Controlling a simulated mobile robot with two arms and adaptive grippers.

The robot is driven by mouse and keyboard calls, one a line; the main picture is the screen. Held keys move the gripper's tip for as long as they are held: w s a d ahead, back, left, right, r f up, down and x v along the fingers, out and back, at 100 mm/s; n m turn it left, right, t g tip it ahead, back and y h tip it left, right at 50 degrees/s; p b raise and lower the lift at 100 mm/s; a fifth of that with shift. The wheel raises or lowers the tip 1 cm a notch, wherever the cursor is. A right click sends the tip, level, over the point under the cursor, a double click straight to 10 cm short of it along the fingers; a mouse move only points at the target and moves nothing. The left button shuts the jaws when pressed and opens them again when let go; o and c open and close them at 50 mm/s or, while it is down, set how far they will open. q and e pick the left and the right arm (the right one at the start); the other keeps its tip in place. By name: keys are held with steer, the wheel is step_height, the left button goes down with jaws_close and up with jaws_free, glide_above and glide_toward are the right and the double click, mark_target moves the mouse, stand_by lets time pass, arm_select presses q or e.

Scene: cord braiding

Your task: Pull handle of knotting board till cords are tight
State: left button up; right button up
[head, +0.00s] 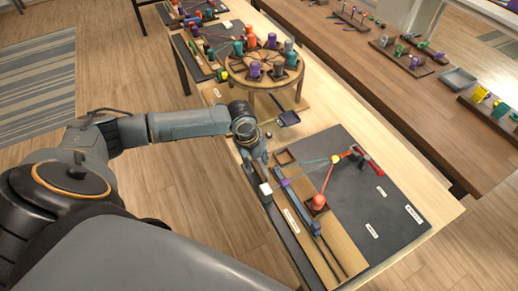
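The knotting board (390,195) lies on the near table, with a dark panel and a wooden strip along its left side. A teal cord (312,163) runs from a blue-purple bar (286,184) toward the red parts (364,160) at the back. A red-orange cord (329,176) leads to an orange-red peg (318,203). My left gripper (262,172) points down at the board's left edge, close to a small white block (265,190); I cannot tell whether they touch. Its fingers are too small to read. I cannot make out which part is the handle. My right gripper is out of view.
A round wooden stand (282,84) with several coloured bobbins stands behind the board. A small dark-blue scoop-like tray (288,118) lies between them. A long brown bench (360,75) with more pieces runs along the right, beyond the table.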

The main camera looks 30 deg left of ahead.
arm_select(q)
steer(key=shift+w+r, duration=0.1)
steer(key=shift+r, duration=0.3)
step_height(320, 180, up, 11)
steer(key=s+a, duration=0.1)
steer(key=s, duration=0.1)
steer(key=shift+s+a, duration=0.1)
stand_by(0.4)
